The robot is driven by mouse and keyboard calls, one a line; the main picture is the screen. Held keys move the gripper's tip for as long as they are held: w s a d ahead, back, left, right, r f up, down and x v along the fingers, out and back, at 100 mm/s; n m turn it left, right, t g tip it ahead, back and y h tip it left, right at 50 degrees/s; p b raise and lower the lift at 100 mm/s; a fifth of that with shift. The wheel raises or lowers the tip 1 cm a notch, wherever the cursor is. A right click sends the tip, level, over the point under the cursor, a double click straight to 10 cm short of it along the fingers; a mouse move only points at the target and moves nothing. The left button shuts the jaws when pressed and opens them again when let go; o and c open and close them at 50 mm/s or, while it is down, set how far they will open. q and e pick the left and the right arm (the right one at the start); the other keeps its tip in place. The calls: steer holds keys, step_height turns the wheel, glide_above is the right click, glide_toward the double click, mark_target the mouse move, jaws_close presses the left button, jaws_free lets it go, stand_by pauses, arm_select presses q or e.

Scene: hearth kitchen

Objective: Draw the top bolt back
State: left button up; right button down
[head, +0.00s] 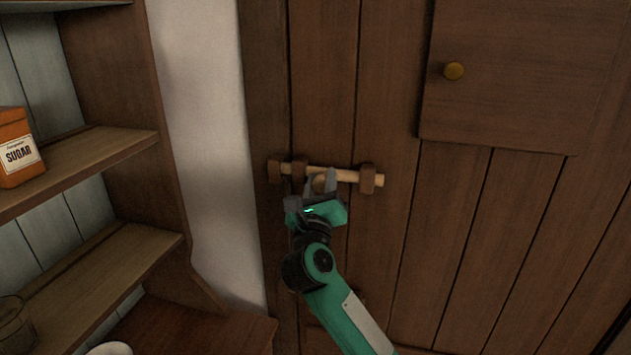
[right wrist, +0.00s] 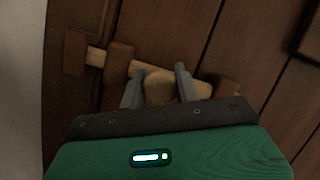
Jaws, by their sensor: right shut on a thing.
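The top bolt (head: 346,176) is a pale wooden rod lying across the dark plank door. It runs through two brown brackets, one on each side of its knob, and its left end reaches the brown keeper (head: 274,171) at the door's left edge. My right gripper (head: 321,181) comes from below and is shut on the bolt's knob. In the right wrist view, the round knob (right wrist: 160,88) sits between the two grey fingers. The keeper also shows there (right wrist: 75,53), with the rod's end at it. The bolt's right end sticks out past the right bracket (head: 367,179). My left gripper is not in view.
Wooden shelves (head: 95,160) stand on the left, with an orange sugar tin (head: 17,148) and a glass (head: 14,322). A pale wall strip (head: 203,130) separates them from the door.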

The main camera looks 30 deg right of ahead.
steer(key=s+d, duration=0.2)
steer(key=shift+s+d+p, duration=0.15)
steer(key=shift+s+p, duration=0.15)
steer(key=shift+s, duration=0.1)
steer(key=c, duration=1.3)
jaws_free()
steer(key=shift+o, duration=1.3)
steer(key=shift+s+d, duration=0.15)
steer(key=shift+d, duration=0.1)
steer(key=shift+a, duration=0.1)
